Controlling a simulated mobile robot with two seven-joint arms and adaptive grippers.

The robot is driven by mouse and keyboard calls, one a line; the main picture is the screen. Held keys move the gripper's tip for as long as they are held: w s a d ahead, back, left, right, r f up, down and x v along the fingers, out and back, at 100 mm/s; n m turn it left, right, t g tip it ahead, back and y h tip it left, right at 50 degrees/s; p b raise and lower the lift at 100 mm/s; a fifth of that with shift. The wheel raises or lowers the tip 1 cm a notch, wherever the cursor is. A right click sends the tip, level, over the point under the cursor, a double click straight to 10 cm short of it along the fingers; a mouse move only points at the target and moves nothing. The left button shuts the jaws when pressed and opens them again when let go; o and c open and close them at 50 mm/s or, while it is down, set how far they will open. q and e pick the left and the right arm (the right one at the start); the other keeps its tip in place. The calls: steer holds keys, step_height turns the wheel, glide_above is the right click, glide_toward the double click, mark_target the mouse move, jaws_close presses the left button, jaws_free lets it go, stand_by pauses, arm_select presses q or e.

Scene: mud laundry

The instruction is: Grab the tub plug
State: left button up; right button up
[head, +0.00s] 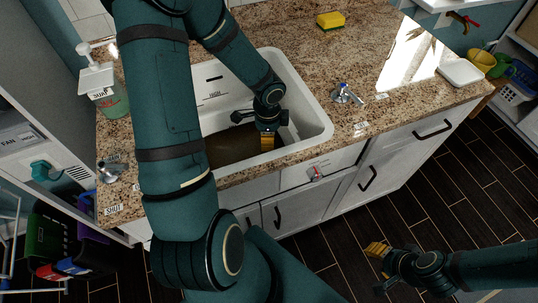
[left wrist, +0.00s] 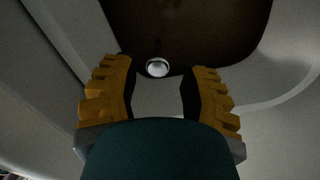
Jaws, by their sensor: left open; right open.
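A small round pale thing that looks like the tub plug (left wrist: 158,67) shows in the left wrist view, at the edge of a dark brown patch (left wrist: 190,30) in the white sink. My left gripper (head: 267,142) reaches down into the sink (head: 319,122). Its yellow fingers are open in the left wrist view, one on each side of the plug, with a gap to both. I cannot tell how far beyond the fingertips the plug lies. The plug is not visible in the head view. My right gripper (head: 376,250) is open and empty, low over the dark floor.
The sink is set in a speckled counter (head: 290,30) with white cabinets (head: 380,165) below. A tap handle (head: 346,94) stands right of the sink, and a soap dispenser (head: 108,95) at left. A yellow sponge (head: 330,20) lies behind. The sink walls surround my left gripper.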

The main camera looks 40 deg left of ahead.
arm_select(q)
steer(key=shift+d+f+b, duration=0.15)
steer(key=shift+f+b, duration=1)
steer(key=shift+f, duration=1.6)
jaws_close()
